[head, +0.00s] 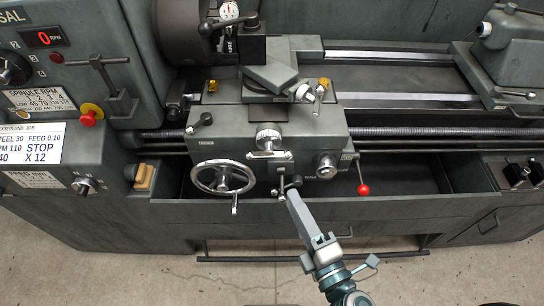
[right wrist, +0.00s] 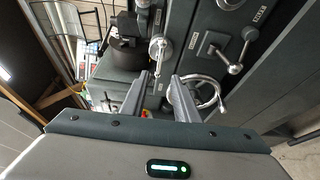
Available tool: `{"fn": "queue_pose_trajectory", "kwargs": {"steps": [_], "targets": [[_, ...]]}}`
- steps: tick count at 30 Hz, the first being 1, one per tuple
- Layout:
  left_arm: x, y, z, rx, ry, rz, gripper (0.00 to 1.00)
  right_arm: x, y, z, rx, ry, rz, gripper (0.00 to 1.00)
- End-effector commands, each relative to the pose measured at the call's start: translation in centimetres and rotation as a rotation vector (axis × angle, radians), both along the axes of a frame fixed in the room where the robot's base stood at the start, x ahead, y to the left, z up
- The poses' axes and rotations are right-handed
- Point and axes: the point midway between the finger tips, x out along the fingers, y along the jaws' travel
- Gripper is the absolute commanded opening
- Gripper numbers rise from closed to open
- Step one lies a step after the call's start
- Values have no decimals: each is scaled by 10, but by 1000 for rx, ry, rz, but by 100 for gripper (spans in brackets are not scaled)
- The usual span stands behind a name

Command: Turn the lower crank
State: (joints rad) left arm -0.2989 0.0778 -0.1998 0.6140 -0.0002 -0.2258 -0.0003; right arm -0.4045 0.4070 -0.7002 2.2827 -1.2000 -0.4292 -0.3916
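The lower crank (head: 268,140) is a silver dial with a crossbar handle on the front of the lathe carriage. In the right wrist view the crank (right wrist: 159,48) shows just beyond the space between the fingertips. My right gripper (head: 292,196) comes in from the bottom of the head view, low in front of the carriage, below and right of the crank. In the right wrist view its two fingers (right wrist: 165,78) are apart with nothing held between them. I see no contact with the crank. My left gripper is not in view.
A handwheel (head: 222,177) is left of the gripper, and a small T-lever (head: 284,186) is close by its tips. A red-knobbed lever (head: 363,189) is to the right. An upper crank (head: 304,93) sits above. The floor in front is clear.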

Motion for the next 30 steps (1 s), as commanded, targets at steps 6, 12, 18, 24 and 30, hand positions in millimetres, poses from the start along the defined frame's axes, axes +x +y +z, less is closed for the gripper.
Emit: {"fn": "queue_pose_trajectory", "kwargs": {"steps": [6, 12, 18, 24, 30], "targets": [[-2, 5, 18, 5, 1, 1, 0, 33, 14, 4, -1, -1, -1, 28], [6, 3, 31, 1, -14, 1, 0, 64, 27, 4, 0, -1, -1, 28], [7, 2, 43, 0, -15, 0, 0, 96, 40, 3, 0, -1, -1, 28], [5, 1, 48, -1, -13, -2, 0, 118, 49, 1, 1, 0, -1, 28], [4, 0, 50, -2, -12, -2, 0, 126, 52, -1, 1, 1, 0, 28]]}}
